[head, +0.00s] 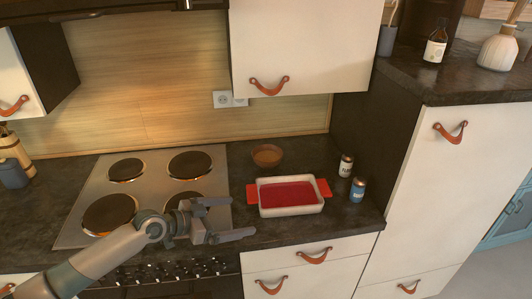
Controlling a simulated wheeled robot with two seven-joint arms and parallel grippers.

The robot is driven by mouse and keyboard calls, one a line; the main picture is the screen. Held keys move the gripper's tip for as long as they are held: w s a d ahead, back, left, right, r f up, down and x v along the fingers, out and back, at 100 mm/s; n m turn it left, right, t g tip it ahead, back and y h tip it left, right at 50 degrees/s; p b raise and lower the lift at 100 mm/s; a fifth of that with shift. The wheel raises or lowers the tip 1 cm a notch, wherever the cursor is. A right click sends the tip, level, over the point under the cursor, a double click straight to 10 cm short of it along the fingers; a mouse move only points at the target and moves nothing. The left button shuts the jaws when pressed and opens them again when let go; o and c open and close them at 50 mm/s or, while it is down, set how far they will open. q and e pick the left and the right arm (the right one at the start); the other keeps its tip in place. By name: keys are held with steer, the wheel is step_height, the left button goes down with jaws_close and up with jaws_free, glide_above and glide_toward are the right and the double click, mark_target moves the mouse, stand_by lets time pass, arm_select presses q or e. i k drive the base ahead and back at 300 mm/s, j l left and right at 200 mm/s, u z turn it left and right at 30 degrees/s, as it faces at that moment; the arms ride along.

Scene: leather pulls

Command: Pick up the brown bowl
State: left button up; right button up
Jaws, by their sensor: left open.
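The brown bowl (267,156) is a small round bowl in the head view. It stands upright on the dark countertop, behind a baking dish and to the right of the stove. My left gripper (243,218) is open and empty, with its two fingers pointing right. It is over the front right part of the stove, in front of the bowl and to its left, apart from it. My right gripper is not in the view.
A white baking dish (291,210) with red contents and red handles stands in front of the bowl. Two small jars (346,166) (357,190) stand to the right. The stove (152,182) lies left. A white wall cabinet (305,45) hangs above the bowl.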

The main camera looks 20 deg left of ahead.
mark_target(267, 157)
steer(key=i+j, duration=0.25)
steer(key=i, duration=0.15)
steer(key=i+j, duration=0.3)
steer(key=i+l, duration=0.6)
